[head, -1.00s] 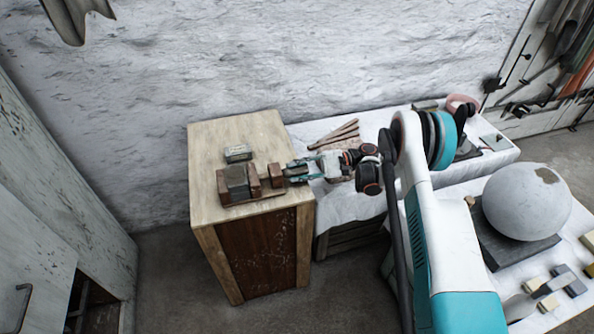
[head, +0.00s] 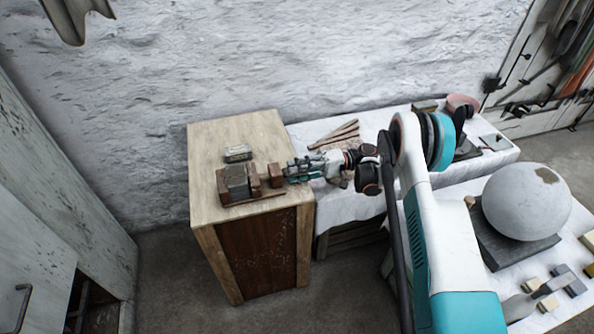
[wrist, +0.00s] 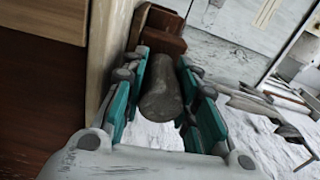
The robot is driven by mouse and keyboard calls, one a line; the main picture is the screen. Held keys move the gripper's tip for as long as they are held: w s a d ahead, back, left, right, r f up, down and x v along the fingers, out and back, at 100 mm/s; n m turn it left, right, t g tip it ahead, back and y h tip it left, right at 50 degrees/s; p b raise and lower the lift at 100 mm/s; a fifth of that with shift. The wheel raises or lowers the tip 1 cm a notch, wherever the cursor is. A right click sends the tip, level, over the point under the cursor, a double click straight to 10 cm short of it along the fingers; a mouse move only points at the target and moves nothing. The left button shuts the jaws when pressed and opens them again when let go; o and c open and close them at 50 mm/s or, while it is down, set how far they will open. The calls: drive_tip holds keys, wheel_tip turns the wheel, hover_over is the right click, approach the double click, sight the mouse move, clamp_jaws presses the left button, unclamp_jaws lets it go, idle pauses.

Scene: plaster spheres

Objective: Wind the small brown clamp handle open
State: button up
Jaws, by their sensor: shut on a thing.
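The clamp (head: 225,200) sits on top of the wooden cabinet, with a grey block (head: 237,182) between its brown jaws. Its brown end block (head: 276,176) faces my gripper and also shows at the top of the wrist view (wrist: 163,42). The clamp handle (wrist: 162,92) is a dull grey-brown cylinder in the wrist view, lying between my teal fingers. My gripper (head: 292,171) is shut on this handle, just right of the end block. In the head view the fingers mostly hide the handle.
A small grey-green box (head: 238,153) lies behind the clamp on the cabinet (head: 210,145). A white-covered table (head: 310,135) with several wooden sticks (head: 338,135) stands to the right, under my arm. A large plaster sphere (head: 525,202) stands farther right.

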drive_tip(key=shift+n, duration=1.3)
drive_tip(key=shift+n, duration=0.3)
drive_tip(key=o, duration=0.8)
drive_tip(key=shift+o, duration=0.2)
